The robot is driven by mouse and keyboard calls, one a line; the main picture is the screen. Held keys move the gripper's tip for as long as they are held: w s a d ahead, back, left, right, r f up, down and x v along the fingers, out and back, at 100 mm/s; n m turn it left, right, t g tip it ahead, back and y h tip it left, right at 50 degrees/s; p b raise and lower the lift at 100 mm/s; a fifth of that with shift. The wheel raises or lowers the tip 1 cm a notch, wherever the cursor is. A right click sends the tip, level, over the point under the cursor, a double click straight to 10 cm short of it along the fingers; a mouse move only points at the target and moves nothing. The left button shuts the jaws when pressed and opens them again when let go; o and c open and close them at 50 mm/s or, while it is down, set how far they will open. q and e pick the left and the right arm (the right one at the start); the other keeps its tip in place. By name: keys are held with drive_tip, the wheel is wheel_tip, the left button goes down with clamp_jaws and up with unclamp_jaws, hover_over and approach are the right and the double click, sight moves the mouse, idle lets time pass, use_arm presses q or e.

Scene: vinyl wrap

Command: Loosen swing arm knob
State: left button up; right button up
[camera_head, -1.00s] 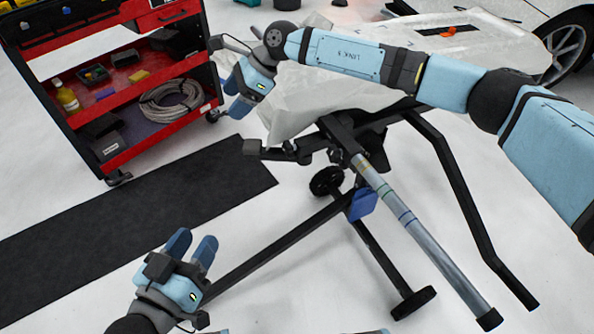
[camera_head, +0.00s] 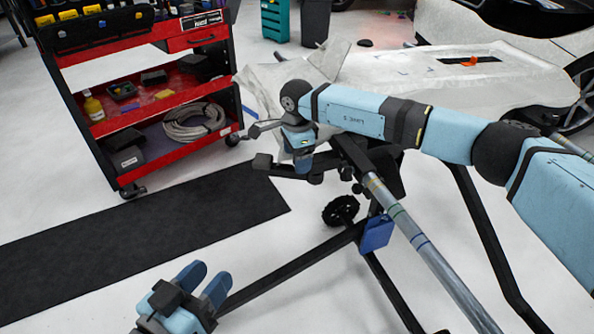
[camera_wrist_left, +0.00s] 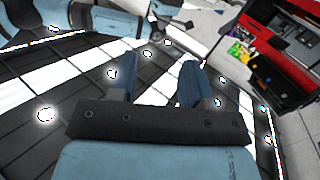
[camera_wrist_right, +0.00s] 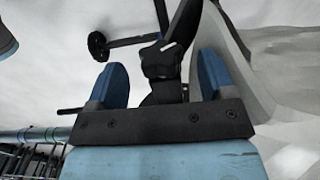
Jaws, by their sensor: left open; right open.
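The stand (camera_head: 378,165) is a black frame with a grey tube (camera_head: 425,250) and a black side bar (camera_head: 262,162) at its upper left. My right gripper (camera_head: 303,164) points down at this bar, and its fingers partly hide it. In the right wrist view a black knob-like part (camera_wrist_right: 160,60) of the stand shows between the two open blue fingers, with gaps at both sides. I cannot tell whether this is the swing arm knob or how deep it sits between the fingers. My left gripper (camera_head: 206,277) is open and empty at the lower left, apart from the stand.
A red tool trolley (camera_head: 165,160) stands at the upper left beside a black mat (camera_head: 140,225). A pale sheet-covered surface (camera_head: 420,90) lies behind the stand, with a car at the upper right. A blue block-like part (camera_head: 377,233) hangs on the stand.

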drive_tip(key=shift+f, duration=0.9)
use_arm(q)
drive_tip(key=shift+w+a+m+t+b, duration=0.2)
drive_tip(key=shift+w+m+t+b, duration=0.1)
drive_tip(key=shift+b, duration=0.1)
use_arm(e)
drive_tip(key=shift+f, duration=0.75)
drive_tip(key=c, duration=0.9)
drive_tip(key=shift+r+g+p, duration=0.1)
drive_tip(key=shift+g+p, duration=0.2)
drive_tip(key=shift+g, duration=0.2)
drive_tip(key=shift+w+g+h, duration=0.1)
drive_tip(key=shift+g+h, duration=0.2)
drive_tip(key=shift+g, duration=0.4)
use_arm(q)
drive_tip(key=shift+s+d+f, duration=0.1)
drive_tip(key=shift+s+f, duration=0.15)
drive_tip(key=shift+f, duration=0.05)
drive_tip(key=shift+w+r, duration=0.1)
